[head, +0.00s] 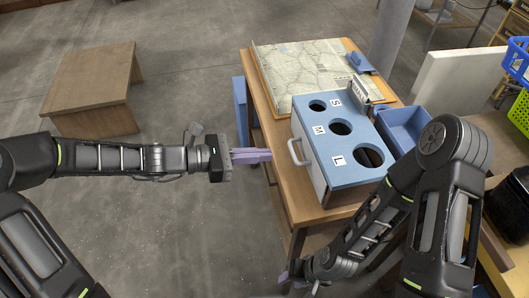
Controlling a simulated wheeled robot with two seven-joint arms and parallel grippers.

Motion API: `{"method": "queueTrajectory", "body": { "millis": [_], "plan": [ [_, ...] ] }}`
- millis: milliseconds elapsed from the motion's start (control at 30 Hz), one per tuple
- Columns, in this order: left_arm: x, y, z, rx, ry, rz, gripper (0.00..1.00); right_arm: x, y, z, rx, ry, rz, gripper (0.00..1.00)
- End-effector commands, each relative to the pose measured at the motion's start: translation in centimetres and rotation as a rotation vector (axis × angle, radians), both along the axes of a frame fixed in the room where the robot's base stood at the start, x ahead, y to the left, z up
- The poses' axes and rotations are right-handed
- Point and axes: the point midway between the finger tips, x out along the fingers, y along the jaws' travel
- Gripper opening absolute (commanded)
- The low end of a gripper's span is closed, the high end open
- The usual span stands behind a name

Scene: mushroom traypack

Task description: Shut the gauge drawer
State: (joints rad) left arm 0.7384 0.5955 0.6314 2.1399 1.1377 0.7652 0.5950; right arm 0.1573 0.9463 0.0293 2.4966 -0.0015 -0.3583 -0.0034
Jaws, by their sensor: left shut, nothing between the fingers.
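The gauge box (352,148) has a blue top with three round holes marked S, M and L, and it stands on the wooden table. Its left side shows a white drawer front (310,172) with a pale handle (297,152). The front appears close against the box, with no clear gap visible. My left gripper (268,155) is shut and empty, its lilac fingers pointing right, a little left of the handle and apart from it. My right gripper (293,280) is low, near the table's front end, partly hidden by its own arm; its jaw state is unclear.
A blue tray (408,122) is right of the box, partly hidden by my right arm. A map board (300,65) lies behind the box. A blue object (240,103) is at the table's left side. A wooden bench (95,80) stands farther left. The floor between is clear.

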Motion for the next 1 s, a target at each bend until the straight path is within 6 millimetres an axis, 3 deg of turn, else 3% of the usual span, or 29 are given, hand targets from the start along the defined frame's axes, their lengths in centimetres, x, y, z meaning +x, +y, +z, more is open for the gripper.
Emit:
{"method": "queueTrajectory", "body": {
  "millis": [200, 400, 1000],
  "plan": [
    [-1.2, 5.1, 1.0, 0.005, 0.0, 0.007, 0.0, 0.1, -0.1, 0.4, -0.002, 0.0, -0.004, 0.36],
    [-2.0, 7.9, 1.5, 0.003, 0.0, 0.005, 0.0, 0.1, -0.1, 0.6, -0.001, -0.001, -0.004, 0.36],
    [-2.2, 8.5, 1.6, 0.003, 0.001, 0.004, 0.0, 0.1, -0.1, 0.6, -0.001, -0.001, -0.004, 0.36]
  ]
}}
